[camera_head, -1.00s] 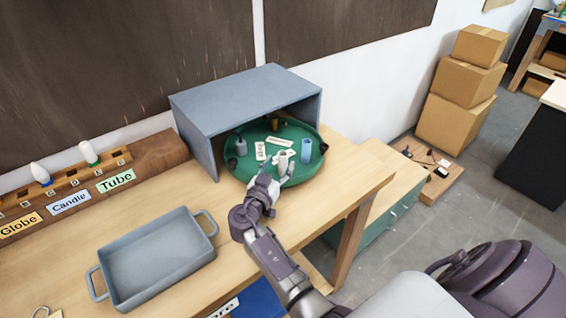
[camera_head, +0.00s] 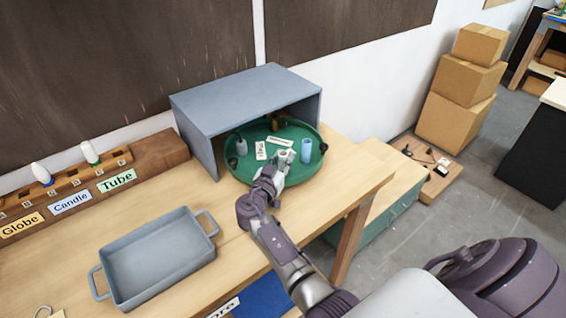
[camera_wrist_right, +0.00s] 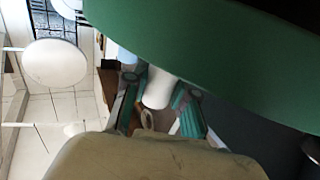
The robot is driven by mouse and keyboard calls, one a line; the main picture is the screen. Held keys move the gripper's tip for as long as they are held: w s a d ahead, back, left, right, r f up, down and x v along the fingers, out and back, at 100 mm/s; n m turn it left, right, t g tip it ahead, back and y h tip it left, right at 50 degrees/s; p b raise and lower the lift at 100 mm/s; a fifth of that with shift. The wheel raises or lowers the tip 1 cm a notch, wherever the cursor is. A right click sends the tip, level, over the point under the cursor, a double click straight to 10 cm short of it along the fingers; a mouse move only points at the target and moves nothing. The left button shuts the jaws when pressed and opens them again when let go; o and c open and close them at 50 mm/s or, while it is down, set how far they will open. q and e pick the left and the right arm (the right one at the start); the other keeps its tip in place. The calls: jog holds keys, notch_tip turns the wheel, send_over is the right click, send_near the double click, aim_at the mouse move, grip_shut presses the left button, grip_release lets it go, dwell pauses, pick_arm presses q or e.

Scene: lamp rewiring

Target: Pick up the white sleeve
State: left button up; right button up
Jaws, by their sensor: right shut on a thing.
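The white sleeve (camera_wrist_right: 157,87) shows in the right wrist view as a smooth white cylinder between the two teal-padded fingers of my right gripper (camera_wrist_right: 159,101). The gripper is shut on it. In the head view my right gripper (camera_head: 281,160) is at the front part of the round green tray (camera_head: 308,172), and the sleeve is largely hidden there by the fingers. I cannot tell whether the sleeve still touches the tray. My left gripper is not in view.
A light blue cylinder (camera_head: 306,150) stands close right of the gripper on the tray. Labels (camera_head: 261,151) and a grey part (camera_head: 241,146) are also there. A grey open-front box (camera_head: 245,100) roofs the tray's back. A grey pan (camera_head: 155,262) lies front left.

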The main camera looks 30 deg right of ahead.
jog(key=shift+r, duration=0.1)
